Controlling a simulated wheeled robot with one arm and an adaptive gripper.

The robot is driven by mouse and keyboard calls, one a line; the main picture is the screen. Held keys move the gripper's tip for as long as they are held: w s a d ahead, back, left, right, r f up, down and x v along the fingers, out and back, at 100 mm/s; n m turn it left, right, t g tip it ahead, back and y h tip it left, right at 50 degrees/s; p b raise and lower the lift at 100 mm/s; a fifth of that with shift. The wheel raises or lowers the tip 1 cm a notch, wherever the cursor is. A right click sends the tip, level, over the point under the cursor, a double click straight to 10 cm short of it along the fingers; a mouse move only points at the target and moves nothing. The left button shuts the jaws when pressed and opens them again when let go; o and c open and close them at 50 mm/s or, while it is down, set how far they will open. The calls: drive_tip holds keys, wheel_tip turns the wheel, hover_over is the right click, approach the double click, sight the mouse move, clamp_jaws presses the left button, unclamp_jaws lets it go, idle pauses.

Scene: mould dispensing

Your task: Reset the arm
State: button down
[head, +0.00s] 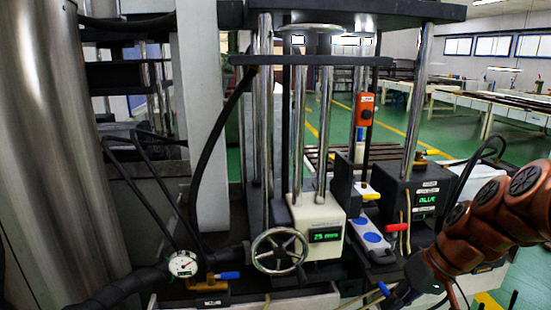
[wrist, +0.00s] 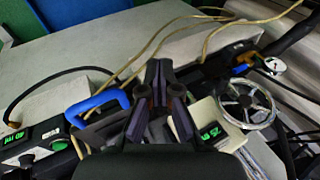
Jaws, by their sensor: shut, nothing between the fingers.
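My gripper shows in the wrist view (wrist: 158,70). Its two dark fingers are shut, with their tips together and nothing between them. It hangs above the machine, between a blue loop handle (wrist: 98,105) on the left and a spoked handwheel (wrist: 246,104) on the right. In the head view my orange-brown arm reaches in from the right edge. The dark wrist end is low at the right of the machine, and I cannot make out the fingers there.
The press has steel columns, a handwheel (head: 279,250), a display box (head: 318,225) reading 25 mm and a dial gauge (head: 183,264). An orange control box (head: 365,110) hangs above. Cables (wrist: 190,30) cross the surface behind the gripper.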

drive_tip(key=s+a+g+h+p, duration=0.1)
drive_tip(key=s+a+h+p, duration=0.1)
drive_tip(key=s, duration=0.9)
drive_tip(key=s+a+f+g+h+p, duration=0.1)
drive_tip(key=s+a+g+h+p, duration=0.1)
drive_tip(key=s, duration=0.9)
drive_tip(key=shift+a+m+h, duration=0.3)
drive_tip(key=shift+m+h, duration=0.1)
drive_tip(key=shift+h, duration=0.4)
drive_tip(key=shift+s, duration=0.1)
